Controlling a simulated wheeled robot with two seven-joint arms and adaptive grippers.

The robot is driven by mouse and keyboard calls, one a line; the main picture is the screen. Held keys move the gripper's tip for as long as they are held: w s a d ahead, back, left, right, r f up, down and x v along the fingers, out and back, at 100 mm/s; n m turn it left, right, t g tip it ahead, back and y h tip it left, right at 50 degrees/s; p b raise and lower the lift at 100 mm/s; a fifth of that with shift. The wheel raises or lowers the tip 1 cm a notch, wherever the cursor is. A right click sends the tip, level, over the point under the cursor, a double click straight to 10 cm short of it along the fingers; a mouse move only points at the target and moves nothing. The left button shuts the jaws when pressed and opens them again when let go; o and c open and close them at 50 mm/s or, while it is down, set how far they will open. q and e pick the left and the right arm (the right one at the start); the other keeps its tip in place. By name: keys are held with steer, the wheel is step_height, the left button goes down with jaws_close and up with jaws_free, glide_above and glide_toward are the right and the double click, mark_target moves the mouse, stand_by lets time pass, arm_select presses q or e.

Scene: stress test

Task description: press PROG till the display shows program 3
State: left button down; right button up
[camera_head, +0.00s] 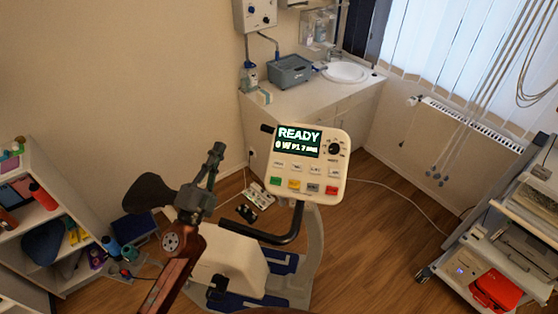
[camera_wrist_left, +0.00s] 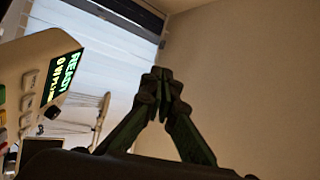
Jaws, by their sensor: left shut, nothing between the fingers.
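The exercise machine's console (camera_head: 307,165) is a cream panel in the middle of the head view. Its display (camera_head: 298,140) is lit and reads READY, with a smaller line that looks like "0 W P1 7" and more. Below are grey buttons (camera_head: 297,167) and a lower row of coloured ones; their labels are too small to read. A black knob (camera_head: 335,149) sits right of the display. My left gripper (camera_head: 217,150) is shut and empty, left of the console and apart from it. In the wrist view the console (camera_wrist_left: 30,70) is at the left edge, beside the shut fingers (camera_wrist_left: 162,75). My right gripper is not in view.
A black handlebar (camera_head: 275,238) curves below the console. A counter with a sink (camera_head: 345,72) and a grey box (camera_head: 290,70) stands behind. A shelf (camera_head: 60,212) is at the left and a cart (camera_head: 500,240) with a red case at the right. Wooden floor shows between.

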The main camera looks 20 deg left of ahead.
arm_select(q)
steer(key=s+d+r+m+g+h, duration=0.3)
steer(key=d+r+m+h, duration=0.3)
steer(key=d+m+h, duration=0.45)
steer(key=d+f+m+g+h, duration=0.2)
steer(key=d+m+g, duration=0.55)
steer(key=m, duration=0.25)
steer(key=w+a+f+m+y+p, duration=0.1)
steer(key=w+a+f+m+y, duration=0.2)
steer(key=w+a+f+y, duration=0.1)
step_height(320, 180, down, 2)
steer(key=w+y, duration=0.1)
steer(key=y, duration=0.2)
steer(key=shift+w, duration=0.35)
steer(key=shift+g, duration=0.25)
steer(key=shift+f, duration=0.1)
